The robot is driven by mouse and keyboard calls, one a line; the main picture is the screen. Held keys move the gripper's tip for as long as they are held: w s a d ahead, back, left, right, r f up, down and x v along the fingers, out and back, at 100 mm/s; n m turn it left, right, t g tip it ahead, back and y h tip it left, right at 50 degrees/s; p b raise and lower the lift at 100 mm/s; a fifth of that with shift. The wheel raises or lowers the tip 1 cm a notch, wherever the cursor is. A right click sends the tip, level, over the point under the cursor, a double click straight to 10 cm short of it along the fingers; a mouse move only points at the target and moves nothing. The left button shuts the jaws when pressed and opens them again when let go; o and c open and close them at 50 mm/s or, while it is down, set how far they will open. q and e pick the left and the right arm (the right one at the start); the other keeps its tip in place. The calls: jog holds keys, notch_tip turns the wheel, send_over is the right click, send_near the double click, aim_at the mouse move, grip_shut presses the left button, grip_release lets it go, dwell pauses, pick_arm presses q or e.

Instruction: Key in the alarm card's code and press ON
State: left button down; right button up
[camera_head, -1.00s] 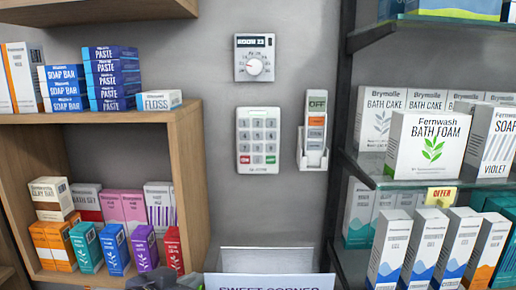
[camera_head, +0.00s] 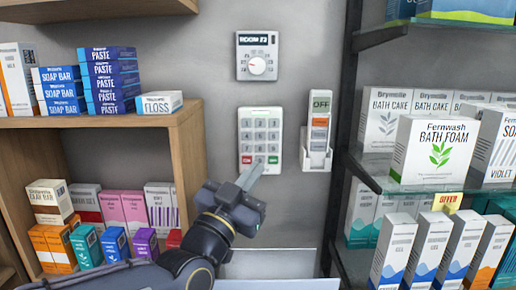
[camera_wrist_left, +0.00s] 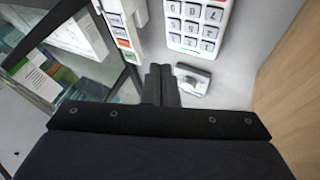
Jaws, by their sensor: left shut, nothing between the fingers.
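The white keypad (camera_head: 260,135) with grey keys is on the grey wall, with a red key at its lower left and a green key at its lower right. It also shows upside down in the left wrist view (camera_wrist_left: 193,28). My left gripper (camera_head: 252,174) is shut and empty, its tips overlapping the keypad's lower edge in the head view. Its fingers (camera_wrist_left: 160,84) point to the wall in the wrist view; I see no clear contact with a key. I cannot make out a card with a readable code. My right gripper is not in view.
A dial unit (camera_head: 257,56) is above the keypad. A white holder (camera_head: 317,145) with an OFF label is on its right. A wooden shelf (camera_head: 187,150) with boxes stands left, glass shelves (camera_head: 380,178) with boxes right. A white panel (camera_head: 280,262) is below.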

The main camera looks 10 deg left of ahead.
pick_arm(q)
jog(key=shift+w+d, duration=0.2)
jog(key=shift+d, duration=0.3)
jog(key=p, duration=0.2)
send_near(260, 148)
jog(key=w+d+r, duration=0.3)
jog(key=d, duration=0.1)
jog(key=shift+w+a+b, duration=0.35)
jog(key=shift+w, duration=0.35)
dwell(1.3)
